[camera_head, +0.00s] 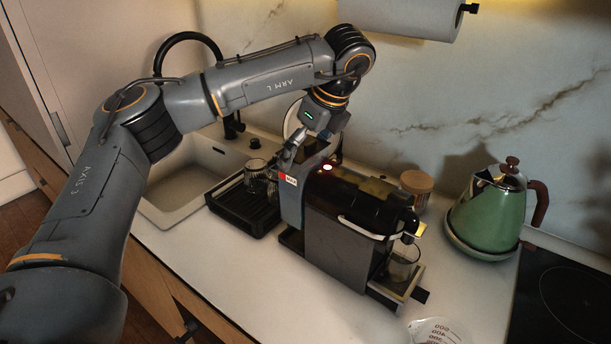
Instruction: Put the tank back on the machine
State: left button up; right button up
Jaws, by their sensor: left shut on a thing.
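The coffee machine (345,235) stands on the white counter, a dark box with a spout at its right end. A drinking glass (402,262) sits under the spout on its drip tray. The tank (292,205), a narrow grey-blue upright piece with a small red label, is at the machine's left end. My left gripper (308,150) comes down from above and is shut on the upper part of the tank. The fingers partly cover the tank's top. I cannot tell whether the tank is seated on the machine or just beside it. My right gripper is not in view.
A black drying rack (243,208) with glasses stands left of the machine, by the sink (180,190) and black tap (190,40). A wooden-lidded jar (416,188) and green kettle (487,215) stand to the right. A measuring jug (437,332) is in front, near the hob (565,295).

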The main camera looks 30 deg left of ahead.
pick_arm(q)
jog(key=shift+w+d+r, duration=0.1)
jog(key=shift+w+d, duration=0.1)
jog(key=shift+w, duration=0.1)
jog(key=shift+s+a+f+p, duration=0.1)
jog(key=shift+f+p, duration=0.3)
jog(key=shift+f, duration=1.45)
notch_tip(320, 180, down, 3)
jog(key=shift+r+p, duration=0.2)
jog(key=shift+p, duration=0.55)
jog(key=shift+f, duration=0.4)
